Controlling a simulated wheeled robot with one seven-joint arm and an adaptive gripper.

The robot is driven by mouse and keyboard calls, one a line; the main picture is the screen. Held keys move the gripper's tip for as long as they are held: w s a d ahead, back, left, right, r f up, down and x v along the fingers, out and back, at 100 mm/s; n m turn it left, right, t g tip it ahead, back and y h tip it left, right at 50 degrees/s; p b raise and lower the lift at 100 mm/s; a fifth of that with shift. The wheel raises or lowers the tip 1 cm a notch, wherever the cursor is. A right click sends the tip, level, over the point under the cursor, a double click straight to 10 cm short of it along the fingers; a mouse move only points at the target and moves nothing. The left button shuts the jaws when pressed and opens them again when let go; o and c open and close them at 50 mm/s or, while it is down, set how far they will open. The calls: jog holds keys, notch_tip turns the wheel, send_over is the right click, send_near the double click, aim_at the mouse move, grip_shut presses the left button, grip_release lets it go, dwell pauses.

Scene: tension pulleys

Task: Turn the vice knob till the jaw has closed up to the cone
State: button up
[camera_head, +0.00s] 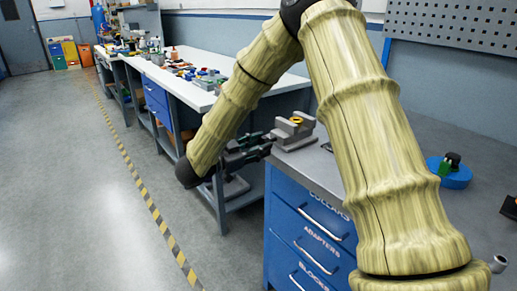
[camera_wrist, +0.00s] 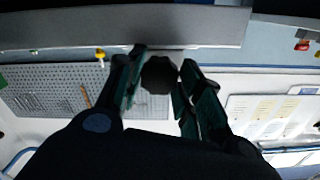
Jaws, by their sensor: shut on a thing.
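The grey vice (camera_head: 293,136) stands at the left end of the blue cabinet's top. A small yellow piece (camera_head: 296,120), which looks like the cone, shows at the top of the vice between its jaws. The gap between jaw and cone is too small to tell. My gripper (camera_head: 266,146) reaches in from the left at the vice's end, its dark fingers pointing right. In the wrist view the dark, rounded knob (camera_wrist: 158,74) lies between the two fingers of my gripper (camera_wrist: 160,86), which is shut on it. In the head view the fingers hide the knob.
The blue drawer cabinet (camera_head: 305,222) stands below the vice. A blue round base with a dark and green part (camera_head: 450,172) lies on the right of its top. A white bench (camera_head: 180,72) with several small parts runs behind on the left. The floor at left is clear.

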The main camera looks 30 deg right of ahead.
jog(key=shift+f+m+b, duration=0.1)
jog(key=shift+m+b, duration=5.5)
jog(key=shift+m, duration=1.3)
jog(key=o, duration=1)
jog(key=shift+o, duration=0.2)
jog(key=a, duration=1.2)
jog(key=shift+s, duration=0.45)
